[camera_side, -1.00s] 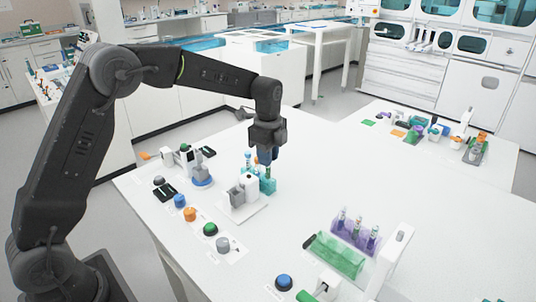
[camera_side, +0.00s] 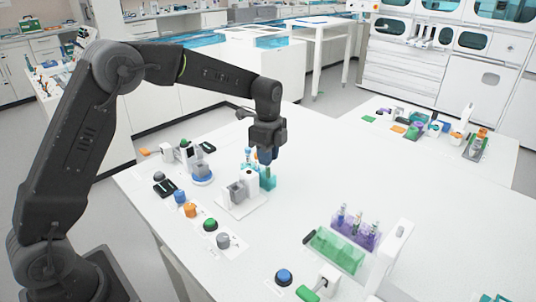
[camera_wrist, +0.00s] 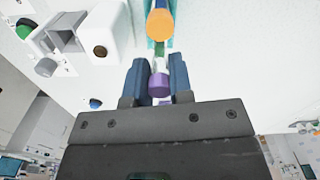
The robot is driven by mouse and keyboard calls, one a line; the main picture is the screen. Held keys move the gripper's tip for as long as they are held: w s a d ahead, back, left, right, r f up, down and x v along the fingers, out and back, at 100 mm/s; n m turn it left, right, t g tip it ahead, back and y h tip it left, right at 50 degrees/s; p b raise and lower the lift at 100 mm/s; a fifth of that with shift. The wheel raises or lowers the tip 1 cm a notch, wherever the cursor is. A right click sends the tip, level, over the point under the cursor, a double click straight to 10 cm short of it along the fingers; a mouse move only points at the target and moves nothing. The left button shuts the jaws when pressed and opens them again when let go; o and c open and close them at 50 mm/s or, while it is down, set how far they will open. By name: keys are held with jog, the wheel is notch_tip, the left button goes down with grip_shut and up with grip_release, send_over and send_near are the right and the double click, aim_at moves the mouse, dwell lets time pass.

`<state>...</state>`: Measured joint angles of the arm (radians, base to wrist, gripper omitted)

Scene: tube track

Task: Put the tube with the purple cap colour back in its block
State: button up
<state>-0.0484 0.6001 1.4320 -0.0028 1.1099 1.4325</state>
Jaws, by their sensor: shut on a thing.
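My gripper (camera_side: 266,155) points down over the teal block (camera_side: 268,180) in the side view. In the wrist view, its two blue fingers (camera_wrist: 160,78) are shut on a tube with a purple cap (camera_wrist: 159,84). The held tube is mostly hidden between the fingers, and I cannot tell whether its lower end touches the block. An orange-capped tube (camera_wrist: 160,22) stands at the teal block just ahead of the fingers. The purple block (camera_side: 357,232) stands at the front right with several tubes in it.
A white device with a grey holder (camera_side: 238,193) stands close beside the teal block. A green rack (camera_side: 337,250) lies in front of the purple block. Coloured round buttons, including a green one (camera_side: 210,224), line the left edge. The right middle of the table is clear.

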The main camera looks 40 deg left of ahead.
jog(key=shift+f, duration=0.6)
jog(key=o, duration=0.8)
jog(key=shift+o, duration=0.2)
jog(key=shift+r, duration=0.1)
notch_tip(320, 180, up, 14)
jog(key=shift+f, duration=0.2)
dwell(0.7)
